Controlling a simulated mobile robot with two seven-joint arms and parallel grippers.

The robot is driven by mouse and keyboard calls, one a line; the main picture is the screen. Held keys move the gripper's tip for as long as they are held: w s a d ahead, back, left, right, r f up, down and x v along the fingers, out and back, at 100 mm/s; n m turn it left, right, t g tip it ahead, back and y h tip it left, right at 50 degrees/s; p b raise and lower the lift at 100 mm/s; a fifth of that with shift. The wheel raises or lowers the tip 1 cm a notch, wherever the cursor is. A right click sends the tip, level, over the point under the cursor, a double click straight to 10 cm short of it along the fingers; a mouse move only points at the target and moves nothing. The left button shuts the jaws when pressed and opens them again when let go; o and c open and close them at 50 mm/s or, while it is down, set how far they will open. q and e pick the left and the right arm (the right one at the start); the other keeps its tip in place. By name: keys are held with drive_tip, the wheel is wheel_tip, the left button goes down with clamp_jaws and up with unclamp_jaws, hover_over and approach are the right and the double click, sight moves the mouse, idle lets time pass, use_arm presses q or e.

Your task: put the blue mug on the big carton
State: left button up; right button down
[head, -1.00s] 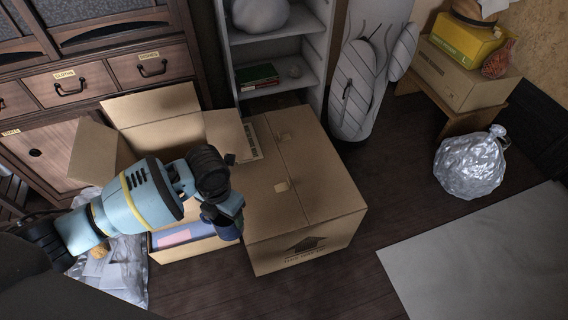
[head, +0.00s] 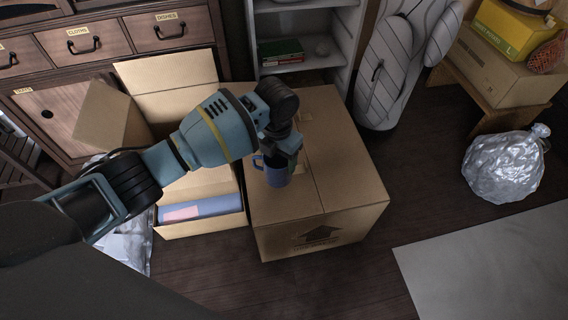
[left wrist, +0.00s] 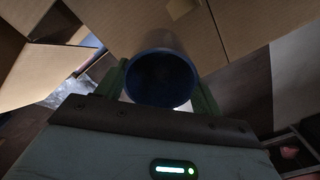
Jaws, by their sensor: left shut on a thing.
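The blue mug (head: 277,172) is upright in the head view, over the left part of the big carton's top. The big carton (head: 345,185) is closed, with an arrow printed on its front side. My left gripper (head: 284,150) is shut on the mug from above and behind. In the left wrist view the mug (left wrist: 161,78) sits between the green fingers, its dark round opening facing the camera. I cannot tell whether the mug's bottom touches the carton. My right gripper is in neither view.
An open carton (head: 200,228) with a blue and pink item inside stands left of the big carton. A grey shelf (head: 300,62) and a striped bag (head: 395,70) stand behind. A silvery plastic bag (head: 505,165) lies right. Bare floor lies between.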

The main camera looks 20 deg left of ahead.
sight(283, 162)
use_arm(q)
drive_tip(key=shift+w+d, duration=0.1)
drive_tip(key=shift+w, duration=0.25)
drive_tip(key=shift+w+d+f+b, duration=0.15)
drive_tip(key=shift+w+d+b, duration=0.1)
drive_tip(key=shift+w+b, duration=0.25)
wheel_tip(283, 162, down, 3)
drive_tip(key=shift+s+r+b, duration=0.1)
drive_tip(key=shift+b, duration=0.45)
drive_tip(key=shift+a+f, duration=0.1)
drive_tip(key=shift+f, duration=0.2)
drive_tip(key=shift+r, duration=0.1)
